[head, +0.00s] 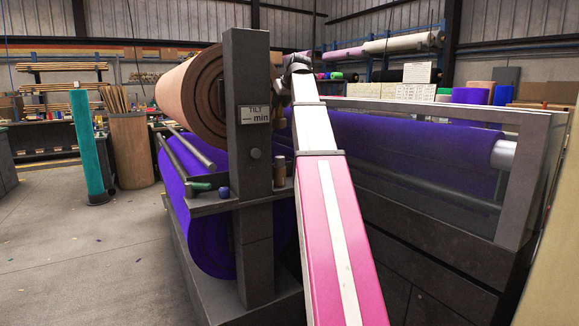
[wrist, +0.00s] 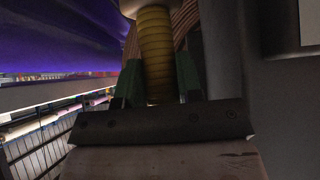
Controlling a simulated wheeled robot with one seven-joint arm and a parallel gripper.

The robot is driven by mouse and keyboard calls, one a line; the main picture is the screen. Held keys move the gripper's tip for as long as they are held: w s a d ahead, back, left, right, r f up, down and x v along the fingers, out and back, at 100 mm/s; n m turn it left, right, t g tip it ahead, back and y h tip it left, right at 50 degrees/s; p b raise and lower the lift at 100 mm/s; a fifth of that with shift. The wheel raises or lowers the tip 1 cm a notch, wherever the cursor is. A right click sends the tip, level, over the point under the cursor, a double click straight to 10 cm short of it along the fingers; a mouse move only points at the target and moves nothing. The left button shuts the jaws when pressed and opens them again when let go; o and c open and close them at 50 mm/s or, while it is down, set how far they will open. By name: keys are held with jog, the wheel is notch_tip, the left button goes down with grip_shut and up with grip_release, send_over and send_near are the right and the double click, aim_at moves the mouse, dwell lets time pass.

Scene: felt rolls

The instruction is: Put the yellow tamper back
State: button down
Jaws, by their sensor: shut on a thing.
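In the wrist view, the yellow tamper (wrist: 155,50) shows as a ribbed yellow handle with a paler wide end at the top edge. My gripper (wrist: 158,88) has its dark green fingers on either side of the handle and is shut on it. The tamper's far end is cut off by the picture. The wrist view is dark, with grey post-like surfaces close on the right.
Purple felt (head: 400,150) and a brown roll (head: 190,98) flank the post. The floor at left is open.

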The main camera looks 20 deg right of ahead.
jog(key=w+d+f, duration=0.1)
jog(key=d+f, duration=0.3)
jog(key=f, duration=0.4)
jog(key=w+d+f, duration=0.1)
jog(key=d+f, duration=0.3)
jog(key=f, duration=0.4)
jog(key=shift+w+d+f, duration=0.25)
jog(key=shift+w+d, duration=0.05)
jog(key=shift+w, duration=0.05)
jog(key=shift+f, duration=0.1)
jog(key=shift+f, duration=2.9)
jog(key=shift+f, duration=0.5)
jog(key=c, duration=0.7)
grip_release()
jog(key=v, duration=1)
jog(key=shift+s+r, duration=0.25)
jog(key=shift+s, duration=0.05)
